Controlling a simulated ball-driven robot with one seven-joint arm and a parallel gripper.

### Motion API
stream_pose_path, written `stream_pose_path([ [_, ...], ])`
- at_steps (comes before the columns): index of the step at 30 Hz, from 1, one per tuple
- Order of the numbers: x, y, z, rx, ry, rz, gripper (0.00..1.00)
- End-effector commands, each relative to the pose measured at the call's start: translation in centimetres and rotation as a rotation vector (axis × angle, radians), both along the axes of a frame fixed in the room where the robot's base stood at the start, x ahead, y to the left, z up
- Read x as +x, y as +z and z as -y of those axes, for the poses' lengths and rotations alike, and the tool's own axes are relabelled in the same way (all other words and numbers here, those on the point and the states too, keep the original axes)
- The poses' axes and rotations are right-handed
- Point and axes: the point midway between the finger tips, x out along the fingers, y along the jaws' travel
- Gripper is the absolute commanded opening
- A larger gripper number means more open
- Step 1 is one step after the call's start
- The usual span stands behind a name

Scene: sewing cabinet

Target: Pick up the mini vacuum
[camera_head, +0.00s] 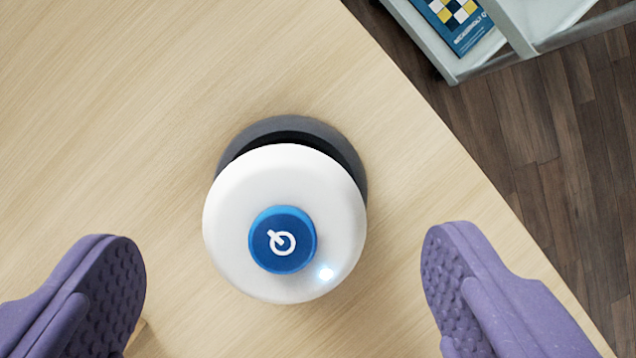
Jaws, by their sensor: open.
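The mini vacuum (233,238) stands on the light wooden tabletop, seen from above. It has a round white top with a blue power button (282,240), a small lit light at its lower right, and a dark base showing behind it. My gripper (284,290) is open, with one purple textured finger at the lower left and one at the lower right. The vacuum lies between and slightly ahead of the fingers in the picture, with a gap on both sides. Neither finger appears to touch it.
The tabletop (130,110) is clear around the vacuum. Its edge runs diagonally down the right side, with dark wooden floor (545,150) beyond. A pale shelf unit (515,25) holding a blue book (455,18) stands at the upper right.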

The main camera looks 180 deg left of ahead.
Motion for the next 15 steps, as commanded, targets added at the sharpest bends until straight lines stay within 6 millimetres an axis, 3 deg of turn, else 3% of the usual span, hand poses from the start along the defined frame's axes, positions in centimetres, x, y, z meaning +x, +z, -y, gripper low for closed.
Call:
stream_pose_path([
  [9, 1.8, -4.4, 1.0, 0.0, 0.001, -0.001, 0.91],
  [15, 2.0, -4.6, 1.1, 0.001, 0.0, 0.0, 0.91],
])
